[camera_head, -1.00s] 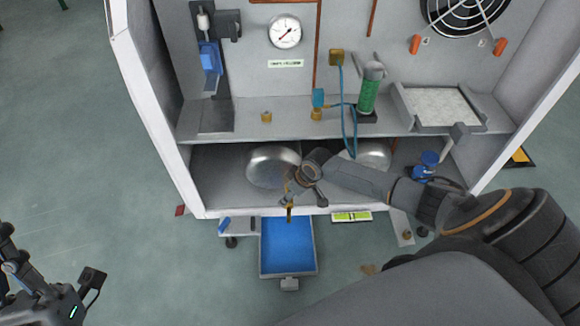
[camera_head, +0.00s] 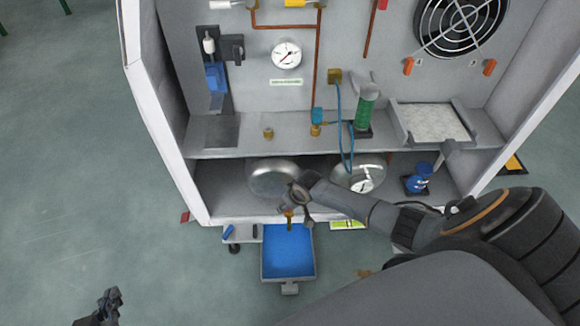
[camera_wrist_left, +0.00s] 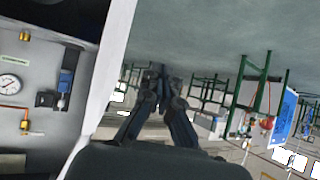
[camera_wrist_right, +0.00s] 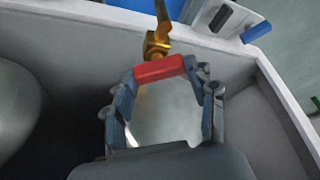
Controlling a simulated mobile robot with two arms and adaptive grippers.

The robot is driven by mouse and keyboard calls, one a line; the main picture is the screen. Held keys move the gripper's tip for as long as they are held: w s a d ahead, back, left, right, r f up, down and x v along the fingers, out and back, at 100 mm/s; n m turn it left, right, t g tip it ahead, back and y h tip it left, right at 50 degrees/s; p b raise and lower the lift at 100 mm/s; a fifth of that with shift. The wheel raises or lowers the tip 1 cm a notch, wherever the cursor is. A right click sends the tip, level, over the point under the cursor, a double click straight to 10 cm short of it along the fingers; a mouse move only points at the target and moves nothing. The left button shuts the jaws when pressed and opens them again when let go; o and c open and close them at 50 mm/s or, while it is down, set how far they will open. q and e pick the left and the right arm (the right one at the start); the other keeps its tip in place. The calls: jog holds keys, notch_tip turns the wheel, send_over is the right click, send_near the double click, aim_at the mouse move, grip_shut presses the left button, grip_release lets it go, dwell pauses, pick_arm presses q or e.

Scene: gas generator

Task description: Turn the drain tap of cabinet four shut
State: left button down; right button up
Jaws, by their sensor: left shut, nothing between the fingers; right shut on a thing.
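The brass drain tap (camera_head: 289,219) sits at the front lower edge of the cabinet, with its spout over a blue tray (camera_head: 266,262). In the right wrist view, the brass tap body (camera_wrist_right: 156,46) carries a red handle (camera_wrist_right: 160,68), which lies crosswise to the tap body. My right gripper (camera_wrist_right: 160,82) is shut on the red handle, its fingertips at the two ends. In the head view my right gripper (camera_head: 296,202) partly hides the tap. My left gripper (camera_head: 108,303) is shut and empty at the lower left; its fingers show in the left wrist view (camera_wrist_left: 160,85).
Two rounded metal vessels (camera_head: 270,180) stand in the lower compartment behind my right gripper. The shelf above holds a green cylinder (camera_head: 366,113) and a grey tray (camera_head: 400,120). Open floor lies left.

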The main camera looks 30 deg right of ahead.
jog(key=shift+a+r+m+p, duration=0.1)
jog(key=shift+a+m+p, duration=0.05)
jog(key=shift+m+p, duration=0.6)
jog(key=shift+m+h+p, duration=0.5)
jog(key=shift+m+p, duration=0.15)
jog(key=shift+a+m+h+p, duration=0.15)
jog(key=shift+m+h+p, duration=0.15)
jog(key=shift+m+p, duration=0.45)
jog(key=shift+m+g, duration=0.3)
jog(key=shift+m, duration=0.35)
pick_arm(q)
jog(key=s+a+f+g+y, duration=0.1)
jog(key=s+a+f+g, duration=0.1)
jog(key=s, duration=0.3)
jog(key=s+a+f+g+y, duration=0.1)
jog(key=s+a+f+g, duration=0.1)
jog(key=s+g, duration=0.3)
jog(key=shift+s+f+g+p, duration=0.3)
jog(key=shift+s+f, duration=0.4)
jog(key=shift+f, duration=0.15)
pick_arm(e)
jog(key=shift+m+h, duration=0.5)
jog(key=shift+m, duration=0.2)
jog(key=o, duration=1.2)
jog(key=shift+c, duration=0.2)
